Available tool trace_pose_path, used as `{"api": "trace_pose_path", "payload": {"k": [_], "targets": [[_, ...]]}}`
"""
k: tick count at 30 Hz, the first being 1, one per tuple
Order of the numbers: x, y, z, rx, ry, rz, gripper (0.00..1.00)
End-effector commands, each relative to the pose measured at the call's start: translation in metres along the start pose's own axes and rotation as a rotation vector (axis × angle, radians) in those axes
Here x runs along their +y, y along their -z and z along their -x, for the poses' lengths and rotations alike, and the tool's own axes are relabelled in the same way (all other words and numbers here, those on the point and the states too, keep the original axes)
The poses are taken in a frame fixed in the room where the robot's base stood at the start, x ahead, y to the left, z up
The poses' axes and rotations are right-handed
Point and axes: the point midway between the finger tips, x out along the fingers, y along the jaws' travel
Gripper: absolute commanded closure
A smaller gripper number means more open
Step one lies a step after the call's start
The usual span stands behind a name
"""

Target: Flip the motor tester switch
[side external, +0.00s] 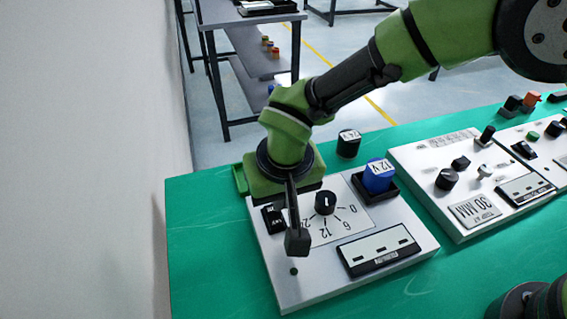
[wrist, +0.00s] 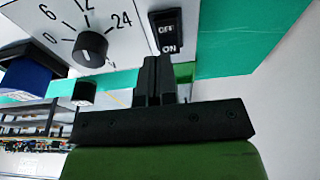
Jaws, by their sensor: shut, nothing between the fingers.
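The motor tester is a white panel (side external: 335,285) on a green table. Its black rocker switch (side external: 273,218) sits at the panel's left side; in the wrist view the switch (wrist: 167,32) shows OFF and ON labels. I cannot tell which side is pressed. My gripper (side external: 297,242) is shut and empty, low over the panel beside the switch. In the wrist view its fingertips (wrist: 158,60) are just below and left of the switch; I cannot tell whether they touch. A black dial (side external: 325,202) with a voltage scale is right of the gripper; it also shows in the wrist view (wrist: 90,47).
A blue 12 V motor (side external: 378,177) sits in a black holder on the panel. A black 24 V motor (side external: 348,143) stands behind. A meter (side external: 380,250) is at the panel's front. A second control panel (side external: 440,210) stands right. A white wall is close left.

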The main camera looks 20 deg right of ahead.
Motion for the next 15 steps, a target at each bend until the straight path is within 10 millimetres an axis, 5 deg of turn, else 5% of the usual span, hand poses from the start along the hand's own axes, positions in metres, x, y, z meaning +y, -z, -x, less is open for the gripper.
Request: {"api": "trace_pose_path", "payload": {"k": [9, 15], "targets": [[-0.001, 0.0, 0.075, 0.003, 0.004, -0.001, 1.0], [-0.001, 0.0, 0.107, 0.003, 0.002, 0.0, 1.0]]}}
